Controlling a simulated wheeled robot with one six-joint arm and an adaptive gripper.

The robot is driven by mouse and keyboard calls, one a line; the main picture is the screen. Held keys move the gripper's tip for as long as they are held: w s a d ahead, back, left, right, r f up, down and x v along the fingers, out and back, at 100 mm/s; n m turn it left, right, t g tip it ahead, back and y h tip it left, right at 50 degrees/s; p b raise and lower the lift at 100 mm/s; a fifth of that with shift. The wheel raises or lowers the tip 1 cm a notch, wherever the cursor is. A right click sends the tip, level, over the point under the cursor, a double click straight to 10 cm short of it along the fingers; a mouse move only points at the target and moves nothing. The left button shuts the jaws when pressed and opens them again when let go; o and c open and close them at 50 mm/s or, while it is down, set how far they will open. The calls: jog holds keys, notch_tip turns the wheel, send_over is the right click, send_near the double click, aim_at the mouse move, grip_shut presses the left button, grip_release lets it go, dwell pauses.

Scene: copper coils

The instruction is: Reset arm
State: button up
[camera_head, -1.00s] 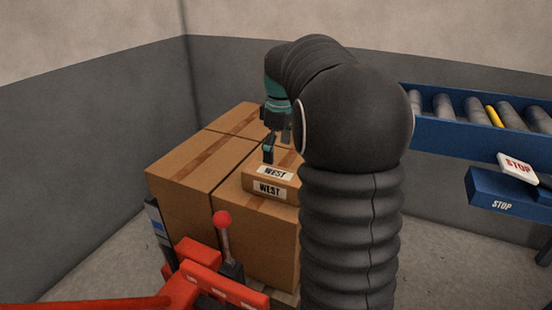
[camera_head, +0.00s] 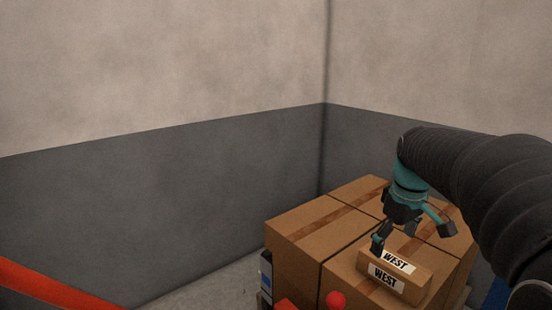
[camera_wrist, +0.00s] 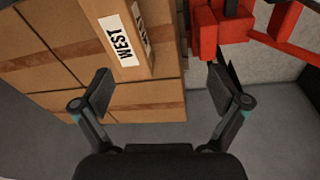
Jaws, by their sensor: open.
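My gripper (camera_head: 412,238) is open and empty, with its two fingers spread wide, just above the small box. In the wrist view my gripper (camera_wrist: 163,90) shows both fingers apart with nothing between the tips. The small brown box (camera_head: 415,281), labelled WEST on its top and side, lies on the stacked cartons. In the wrist view the small box (camera_wrist: 142,62) lies ahead of the fingers, near the left one. Whether a finger touches the box I cannot tell.
Large taped cartons (camera_head: 298,238) stand in a block under the small box. A red machine (camera_wrist: 222,28) stands beside them, with a red knob (camera_head: 335,300) in front. Grey walls (camera_head: 200,175) meet in the corner behind.

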jog(key=s+a+m+t+p, duration=0.1)
jog(key=s+a, duration=0.2)
jog(key=s, duration=0.3)
jog(key=s+a+m+t+p, duration=0.1)
jog(key=s+a+m, duration=0.1)
jog(key=s, duration=0.4)
jog(key=s+a+f+m+t+p, duration=0.1)
jog(key=s+a+m, duration=0.1)
jog(key=s+a, duration=0.3)
jog(key=shift+s+t, duration=0.4)
jog(key=shift+s, duration=0.7)
jog(key=shift+a, duration=0.1)
